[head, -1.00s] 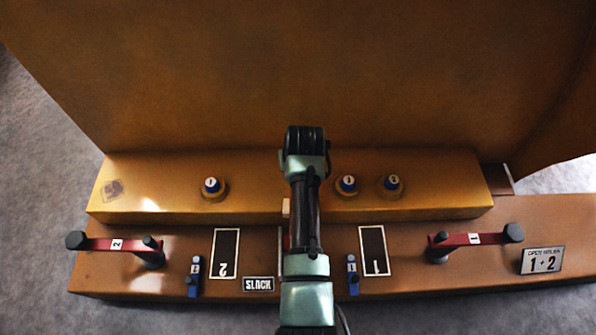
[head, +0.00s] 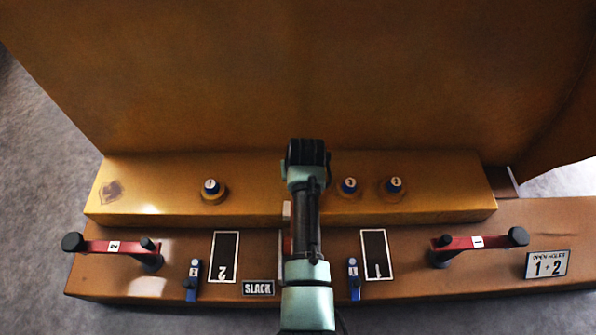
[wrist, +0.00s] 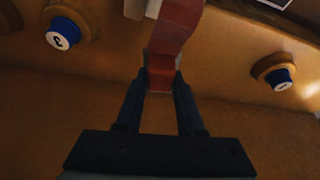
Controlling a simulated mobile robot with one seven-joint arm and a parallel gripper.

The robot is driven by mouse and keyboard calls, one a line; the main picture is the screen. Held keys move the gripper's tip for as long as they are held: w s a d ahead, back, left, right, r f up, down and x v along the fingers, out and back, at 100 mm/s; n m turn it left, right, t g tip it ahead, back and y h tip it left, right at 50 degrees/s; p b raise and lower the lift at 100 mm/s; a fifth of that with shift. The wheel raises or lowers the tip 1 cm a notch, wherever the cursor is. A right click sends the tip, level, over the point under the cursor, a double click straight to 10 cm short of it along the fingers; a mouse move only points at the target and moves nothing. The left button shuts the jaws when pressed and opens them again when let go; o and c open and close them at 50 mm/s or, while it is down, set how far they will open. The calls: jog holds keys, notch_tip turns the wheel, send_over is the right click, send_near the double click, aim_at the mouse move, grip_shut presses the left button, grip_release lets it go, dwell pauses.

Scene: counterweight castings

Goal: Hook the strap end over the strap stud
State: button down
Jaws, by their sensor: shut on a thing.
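In the wrist view my gripper (wrist: 161,76) is shut on the end of a red strap (wrist: 178,22). The strap curves up from the fingertips toward a pale block at the top edge. Blue-capped studs stand apart from the strap end: one marked 3 (wrist: 63,34) at upper left, another (wrist: 281,79) at right. In the head view, one stud (head: 211,188) is left of my arm and two studs (head: 349,187) (head: 394,187) are right of it, all on the yellow ledge (head: 140,200). My arm hides the gripper there; only a red sliver shows beside it.
A tall yellow casting wall (head: 300,70) rises behind the ledge. On the lower brown step are red-armed levers marked 2 (head: 118,247) and 1 (head: 470,242), small blue levers (head: 192,280) (head: 353,279), and a SLACK plate (head: 258,288).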

jog(key=shift+f+b, duration=1.45)
jog(key=shift+f, duration=0.9)
jog(key=shift+c, duration=2.2)
grip_release()
jog(key=p+v, duration=0.9)
jog(key=v, duration=0.4)
